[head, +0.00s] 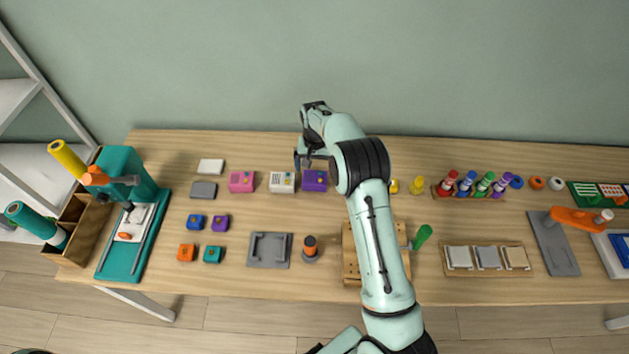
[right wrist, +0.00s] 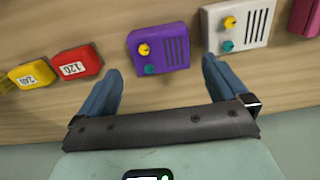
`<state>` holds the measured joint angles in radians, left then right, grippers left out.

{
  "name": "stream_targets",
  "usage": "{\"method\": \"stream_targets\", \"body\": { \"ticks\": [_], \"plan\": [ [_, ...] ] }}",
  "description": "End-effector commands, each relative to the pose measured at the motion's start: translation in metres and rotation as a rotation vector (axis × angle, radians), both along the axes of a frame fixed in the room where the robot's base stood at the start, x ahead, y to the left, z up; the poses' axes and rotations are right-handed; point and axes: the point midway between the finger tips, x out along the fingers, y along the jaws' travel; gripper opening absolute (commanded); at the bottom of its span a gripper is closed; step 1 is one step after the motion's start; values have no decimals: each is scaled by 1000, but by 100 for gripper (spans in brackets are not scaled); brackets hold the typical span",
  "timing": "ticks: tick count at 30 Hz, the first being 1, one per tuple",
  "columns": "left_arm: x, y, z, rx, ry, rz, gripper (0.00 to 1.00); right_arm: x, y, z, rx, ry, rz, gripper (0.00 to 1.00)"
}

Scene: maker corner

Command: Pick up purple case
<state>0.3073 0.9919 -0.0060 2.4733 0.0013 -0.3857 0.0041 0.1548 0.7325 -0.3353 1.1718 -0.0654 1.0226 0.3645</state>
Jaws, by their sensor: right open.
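The purple case (head: 314,181) lies on the wooden table, just below my right gripper (head: 311,160) in the head view. In the right wrist view the purple case (right wrist: 158,49) has a yellow knob, a teal knob and dark slots. It sits ahead of and between the two blue fingers of my right gripper (right wrist: 160,88), apart from them. The right gripper is open and empty. My left gripper is not in view.
A white case (head: 282,182) stands close beside the purple one, with a pink case (head: 242,182) beyond it. A red block (right wrist: 78,61) and a yellow block (right wrist: 32,75) lie on the other side. A grey tray (head: 269,250) is nearer the front.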

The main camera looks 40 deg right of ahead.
Motion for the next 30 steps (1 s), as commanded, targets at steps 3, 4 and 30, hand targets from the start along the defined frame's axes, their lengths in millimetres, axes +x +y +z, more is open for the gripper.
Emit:
{"method": "stream_targets", "body": {
  "ticks": [3, 4, 30],
  "plan": [
    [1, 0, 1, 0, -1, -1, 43, -2, 1, -18, 2, 5, 0, 100],
    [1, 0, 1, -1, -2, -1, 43, -2, 1, -23, 2, 6, 0, 100],
    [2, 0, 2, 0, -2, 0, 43, 0, 1, -48, 0, 0, 0, 52]
  ]
}}
